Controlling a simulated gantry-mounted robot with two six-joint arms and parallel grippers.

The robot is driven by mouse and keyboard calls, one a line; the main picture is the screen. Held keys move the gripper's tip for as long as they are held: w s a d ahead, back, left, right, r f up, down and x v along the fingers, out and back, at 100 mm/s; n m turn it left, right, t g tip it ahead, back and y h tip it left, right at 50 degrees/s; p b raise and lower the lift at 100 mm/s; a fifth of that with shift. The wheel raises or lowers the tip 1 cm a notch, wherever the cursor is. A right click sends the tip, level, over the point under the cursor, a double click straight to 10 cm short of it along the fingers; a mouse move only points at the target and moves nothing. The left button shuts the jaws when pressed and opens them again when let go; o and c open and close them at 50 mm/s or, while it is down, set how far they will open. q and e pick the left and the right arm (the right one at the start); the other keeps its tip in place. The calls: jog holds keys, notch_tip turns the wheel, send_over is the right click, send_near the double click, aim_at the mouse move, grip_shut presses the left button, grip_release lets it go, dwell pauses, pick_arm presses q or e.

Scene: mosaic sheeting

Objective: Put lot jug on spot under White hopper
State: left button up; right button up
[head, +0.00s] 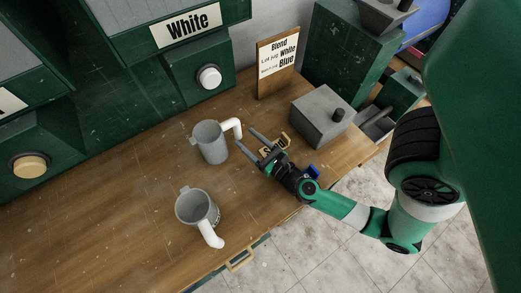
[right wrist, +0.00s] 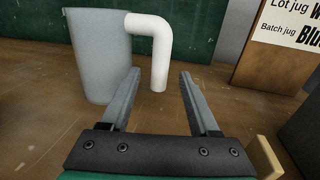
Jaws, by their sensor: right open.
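Two grey jugs with white handles stand upright on the wooden table. I cannot tell which one is the lot jug. My right gripper (head: 245,137) is open and empty, low over the table, pointing at the farther jug's handle. In the right wrist view this jug (right wrist: 100,55) is ahead, with its handle (right wrist: 160,40) in line with the gap between the fingers. My left gripper is not in view.
A sign (head: 278,62) reads Blend, Lot jug White, Batch jug Blue. Another hopper with a tan knob (head: 30,166) is at the left. The front left of the table is clear.

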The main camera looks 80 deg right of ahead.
jog(key=v, duration=0.4)
jog(key=shift+s+a+f+b, duration=0.2)
jog(key=shift+a+b, duration=0.1)
jog(key=shift+a, duration=0.05)
jog(key=shift+s+a+r, duration=0.1)
jog(key=shift+s+a, duration=0.15)
jog(key=shift+s, duration=0.05)
jog(key=shift+s+a, duration=0.2)
jog(key=shift+s, duration=0.3)
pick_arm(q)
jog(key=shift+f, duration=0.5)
